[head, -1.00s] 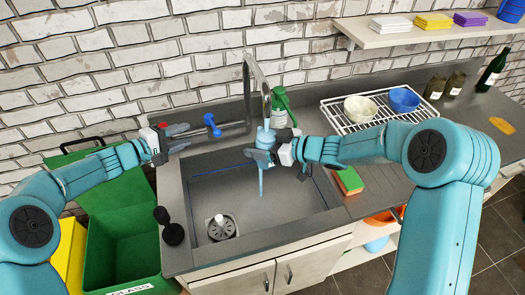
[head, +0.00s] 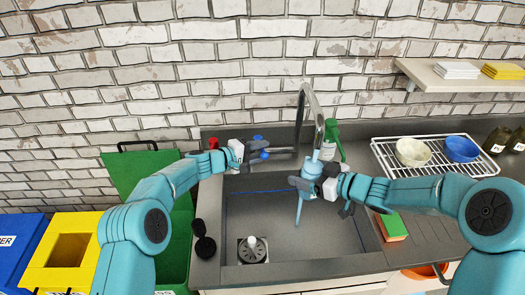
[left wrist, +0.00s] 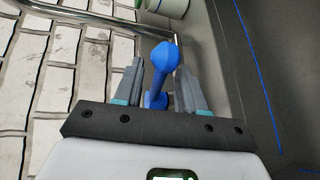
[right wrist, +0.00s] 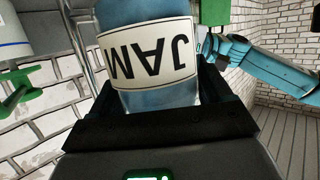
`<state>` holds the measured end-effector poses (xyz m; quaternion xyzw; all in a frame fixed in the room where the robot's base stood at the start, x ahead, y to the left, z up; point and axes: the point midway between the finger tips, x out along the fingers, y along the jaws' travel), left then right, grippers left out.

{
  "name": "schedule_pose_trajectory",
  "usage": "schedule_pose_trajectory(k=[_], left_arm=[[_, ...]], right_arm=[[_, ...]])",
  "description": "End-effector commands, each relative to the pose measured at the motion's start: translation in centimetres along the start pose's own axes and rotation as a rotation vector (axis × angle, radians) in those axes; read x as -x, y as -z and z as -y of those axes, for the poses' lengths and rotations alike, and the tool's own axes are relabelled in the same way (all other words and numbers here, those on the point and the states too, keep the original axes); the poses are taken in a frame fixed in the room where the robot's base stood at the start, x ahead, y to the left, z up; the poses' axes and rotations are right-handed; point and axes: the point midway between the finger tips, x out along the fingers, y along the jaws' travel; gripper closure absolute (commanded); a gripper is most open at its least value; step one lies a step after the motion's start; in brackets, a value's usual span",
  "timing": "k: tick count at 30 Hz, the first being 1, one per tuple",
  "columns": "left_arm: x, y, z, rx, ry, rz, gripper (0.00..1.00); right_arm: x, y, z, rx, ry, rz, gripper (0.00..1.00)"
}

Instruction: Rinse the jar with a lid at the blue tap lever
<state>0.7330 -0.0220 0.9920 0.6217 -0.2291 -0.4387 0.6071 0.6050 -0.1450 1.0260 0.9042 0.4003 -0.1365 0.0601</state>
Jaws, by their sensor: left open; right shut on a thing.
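The blue tap lever (head: 260,143) is on the tap's bar behind the sink. My left gripper (head: 256,149) is at it, open. In the left wrist view the blue lever (left wrist: 161,68) stands between the two spread fingers (left wrist: 160,82), with gaps on both sides. My right gripper (head: 306,178) is shut on the blue jar (head: 312,166) below the tap spout (head: 318,115). The right wrist view shows the jar's upside-down JAM label (right wrist: 150,52). A blue stream (head: 298,211) falls from below the jar into the sink (head: 335,237). The jar's lid cannot be made out.
A red knob (head: 213,143) is left of the blue lever. A green-topped bottle (head: 330,145) stands behind the jar. A dish rack (head: 390,165) with two bowls and a sponge (head: 391,227) are at right. Black round pieces (head: 204,246) lie left of the sink.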

Motion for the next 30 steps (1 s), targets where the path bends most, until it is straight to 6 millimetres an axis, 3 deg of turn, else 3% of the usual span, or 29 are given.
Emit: schedule_pose_trajectory(k=[13, 14, 17, 18, 30], left_arm=[[-1.06, -0.08, -0.04, 0.000, 0.000, 0.000, 0.60], [-1.06, -0.08, -0.04, 0.000, 0.000, 0.000, 0.63], [-1.05, -0.08, -0.04, 0.000, 0.000, 0.000, 0.96], [-1.05, -0.08, -0.03, 0.000, 0.000, 0.000, 1.00], [-0.65, 0.23, 0.05, -0.017, 0.006, 0.061, 1.00]], right_arm=[[0.02, 0.15, -0.03, 0.001, -0.001, -0.003, 0.64], [0.02, 0.15, -0.03, 0.001, 0.000, -0.003, 0.64], [0.02, 0.15, -0.03, 0.001, -0.001, -0.003, 0.64], [0.02, 0.15, -0.03, 0.001, -0.001, -0.003, 0.64], [0.02, 0.15, -0.03, 0.001, -0.001, -0.003, 0.64]])
